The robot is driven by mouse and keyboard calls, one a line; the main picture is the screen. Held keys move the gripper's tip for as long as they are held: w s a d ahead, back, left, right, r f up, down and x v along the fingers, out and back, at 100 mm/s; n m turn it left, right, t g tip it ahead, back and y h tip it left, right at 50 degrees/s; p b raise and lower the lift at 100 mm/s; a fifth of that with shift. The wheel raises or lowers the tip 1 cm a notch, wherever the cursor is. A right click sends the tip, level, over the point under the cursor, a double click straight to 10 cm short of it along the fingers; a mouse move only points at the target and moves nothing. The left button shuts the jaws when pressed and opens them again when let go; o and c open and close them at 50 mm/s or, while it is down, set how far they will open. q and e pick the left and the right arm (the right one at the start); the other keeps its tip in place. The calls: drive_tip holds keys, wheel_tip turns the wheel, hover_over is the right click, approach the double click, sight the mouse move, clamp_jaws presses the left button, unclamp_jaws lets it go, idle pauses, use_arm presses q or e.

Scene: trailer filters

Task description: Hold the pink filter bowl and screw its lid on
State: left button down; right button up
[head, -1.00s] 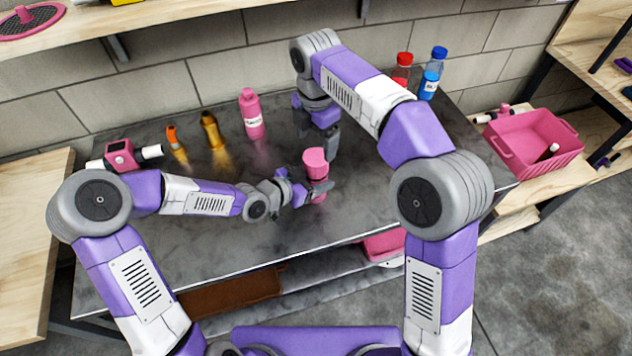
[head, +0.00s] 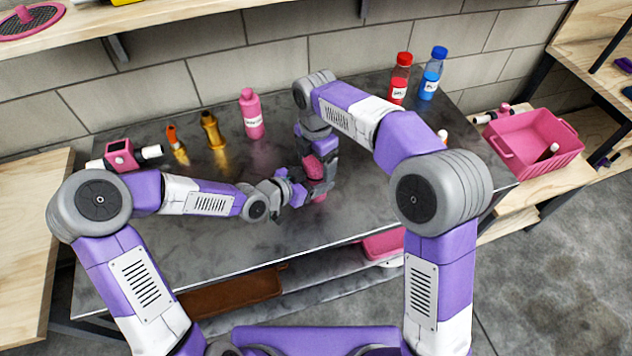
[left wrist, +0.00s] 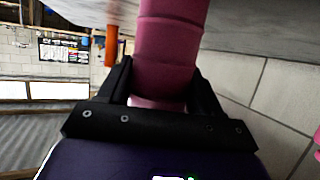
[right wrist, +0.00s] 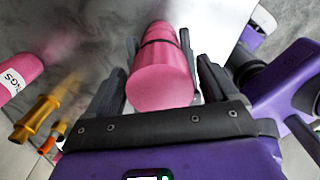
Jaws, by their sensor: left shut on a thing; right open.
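The pink filter bowl (left wrist: 165,75) is upright over the middle of the metal bench, and my left gripper (head: 306,190) is shut on it from the left. The pink lid (head: 313,168) sits on top of the bowl; its round top also shows in the right wrist view (right wrist: 160,88). I cannot tell how tightly it sits. My right gripper (right wrist: 162,85) is open, pointing down, with a finger on each side of the lid and gaps visible beside it. In the head view this gripper (head: 320,172) hides much of the lid and bowl.
A pink bottle (head: 251,114), an amber bottle (head: 212,131) and an orange-tipped one (head: 176,146) stand at the back left, near a pink filter head with white pipes (head: 120,155). Red (head: 399,80) and blue (head: 431,76) bottles stand back right. A pink crate (head: 535,143) is far right.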

drive_tip(key=shift+c, duration=0.3)
drive_tip(key=c, duration=1)
drive_tip(key=m, duration=0.6)
drive_tip(key=shift+c, duration=0.2)
drive_tip(key=o, duration=1.2)
drive_tip(key=shift+r, duration=2.25)
